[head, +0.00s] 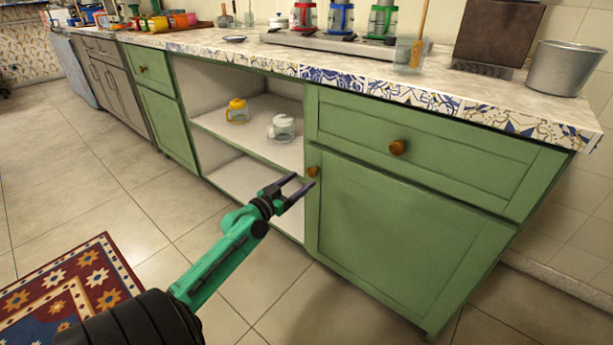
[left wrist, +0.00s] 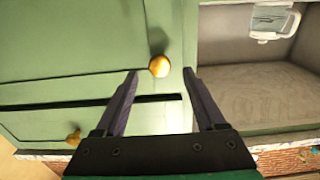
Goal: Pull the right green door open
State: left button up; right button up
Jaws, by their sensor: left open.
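The right green door (head: 400,240) is shut, below a shut green drawer. Its round wooden knob (head: 313,171) sits at the door's upper left corner. My left gripper (head: 302,181) is open and empty in front of the cabinet, with its fingertips close to the knob. In the left wrist view the door knob (left wrist: 159,66) shows between and just beyond the two fingertips of my left gripper (left wrist: 160,73). I cannot tell whether a finger touches the knob. My right gripper is in neither view.
The drawer knob (head: 397,147) sticks out above the door. Left of the door is an open shelf with a yellow mug-like pot (head: 237,110) and a clear glass teapot (head: 281,128). The floor before the door is clear.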

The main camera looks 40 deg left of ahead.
aim_at(310, 174)
pick_arm(q)
jog(key=w, duration=0.3)
jog(key=shift+w, duration=0.35)
grip_shut()
dwell(1.1)
